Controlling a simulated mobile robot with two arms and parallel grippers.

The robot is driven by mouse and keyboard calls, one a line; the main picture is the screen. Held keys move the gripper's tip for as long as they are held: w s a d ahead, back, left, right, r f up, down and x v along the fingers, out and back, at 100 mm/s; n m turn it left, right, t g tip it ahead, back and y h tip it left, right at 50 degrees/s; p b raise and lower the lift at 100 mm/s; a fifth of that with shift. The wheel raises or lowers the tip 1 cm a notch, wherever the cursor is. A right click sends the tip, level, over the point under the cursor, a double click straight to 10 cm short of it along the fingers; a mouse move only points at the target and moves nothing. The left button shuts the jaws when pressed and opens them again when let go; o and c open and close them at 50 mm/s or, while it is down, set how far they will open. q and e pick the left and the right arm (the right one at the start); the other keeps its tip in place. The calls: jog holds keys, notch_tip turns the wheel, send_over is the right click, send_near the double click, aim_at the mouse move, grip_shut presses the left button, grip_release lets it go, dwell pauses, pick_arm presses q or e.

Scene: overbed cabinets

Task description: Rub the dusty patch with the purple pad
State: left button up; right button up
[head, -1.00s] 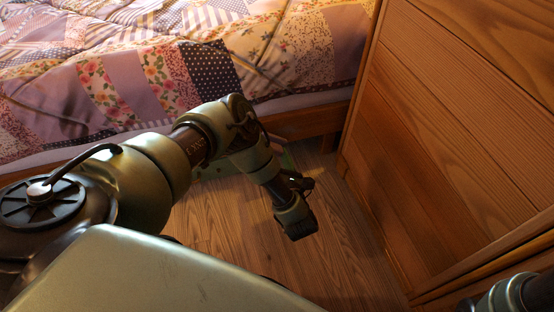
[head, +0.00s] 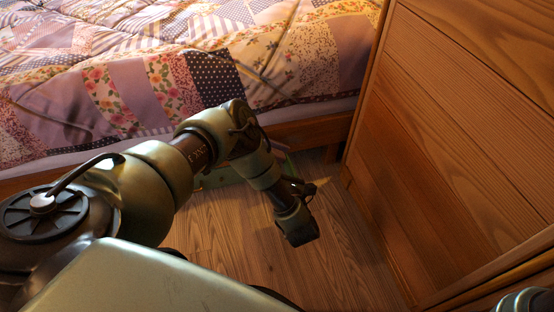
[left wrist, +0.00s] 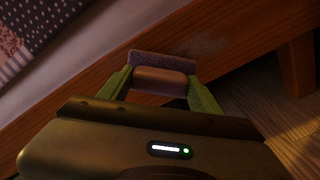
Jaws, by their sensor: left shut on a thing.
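My left gripper (left wrist: 164,84) has green fingers, shut on the purple pad (left wrist: 160,62), a dull purple-grey strip with a pinkish-brown grip block behind it. The pad is in front of the bed's wooden side rail; I cannot tell whether it touches the wood. A faint greyish dusty patch (left wrist: 205,48) shows on the rail, just right of and beyond the pad. In the head view my left arm reaches down beside the bed, and the pad and patch cannot be made out there.
The bed (head: 130,90) with a patchwork quilt is on the left and back. A tall wooden cabinet (head: 450,140) closes off the right. Between them is a narrow strip of bare wooden floor (head: 345,240). A bed leg (left wrist: 297,65) stands right of the pad.

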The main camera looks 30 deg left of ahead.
pick_arm(q)
jog(key=shift+w+a, duration=0.3)
jog(key=shift+a, duration=0.05)
jog(key=shift+w+d, duration=0.1)
